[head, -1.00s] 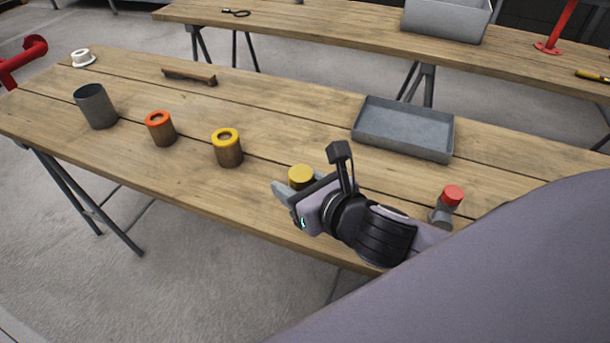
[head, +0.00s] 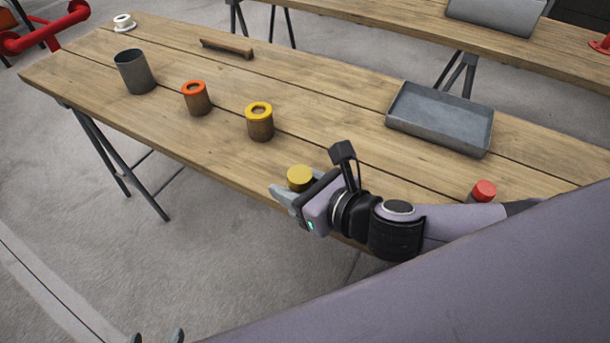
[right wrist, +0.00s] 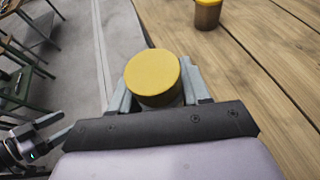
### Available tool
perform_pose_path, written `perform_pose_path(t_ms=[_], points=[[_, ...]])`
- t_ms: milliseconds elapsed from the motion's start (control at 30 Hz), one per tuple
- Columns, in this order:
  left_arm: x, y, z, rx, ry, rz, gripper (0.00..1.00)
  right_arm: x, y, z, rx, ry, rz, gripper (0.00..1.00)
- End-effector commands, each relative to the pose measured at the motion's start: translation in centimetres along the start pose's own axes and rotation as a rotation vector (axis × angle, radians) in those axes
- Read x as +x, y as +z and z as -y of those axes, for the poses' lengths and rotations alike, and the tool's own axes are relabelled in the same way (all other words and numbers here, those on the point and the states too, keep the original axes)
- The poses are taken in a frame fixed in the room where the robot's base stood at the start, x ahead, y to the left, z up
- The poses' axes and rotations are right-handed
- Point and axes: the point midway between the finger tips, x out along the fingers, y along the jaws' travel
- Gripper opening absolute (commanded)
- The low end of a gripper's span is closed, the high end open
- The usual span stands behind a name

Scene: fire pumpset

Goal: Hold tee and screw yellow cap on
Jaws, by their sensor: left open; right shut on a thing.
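My right gripper (head: 288,192) is shut on the yellow cap (head: 299,178), at the front edge of the table. In the right wrist view the round yellow cap (right wrist: 153,75) sits between the fingers, its flat top facing the camera. My left gripper (head: 158,337) shows only its two fingertips, apart, at the bottom edge of the head view. It also shows in the right wrist view (right wrist: 35,143), well apart from the cap. No tee can be clearly made out; a red-topped fitting (head: 484,190) on the right is partly hidden by my right arm.
On the wooden table (head: 330,120) stand a yellow-ringed cylinder (head: 260,124), an orange-ringed cylinder (head: 197,99), a grey cup (head: 136,75) and a grey tray (head: 438,137). A wooden bar (head: 227,49) and a white part (head: 124,23) lie farther back. Open floor lies in front.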

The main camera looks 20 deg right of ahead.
Motion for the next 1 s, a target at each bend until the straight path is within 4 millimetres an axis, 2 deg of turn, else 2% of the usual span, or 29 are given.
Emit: perform_pose_path(t_ms=[700,1000], points=[[0.0,0.0,0.0,0.0,0.0,0.0,0.76,2.1,-0.7,-5.2,-0.093,0.222,0.003,0.0],[0.0,0.0,0.0,0.0,0.0,0.0,0.76,2.4,-0.9,-5.8,-0.106,0.251,0.0,0.0]])
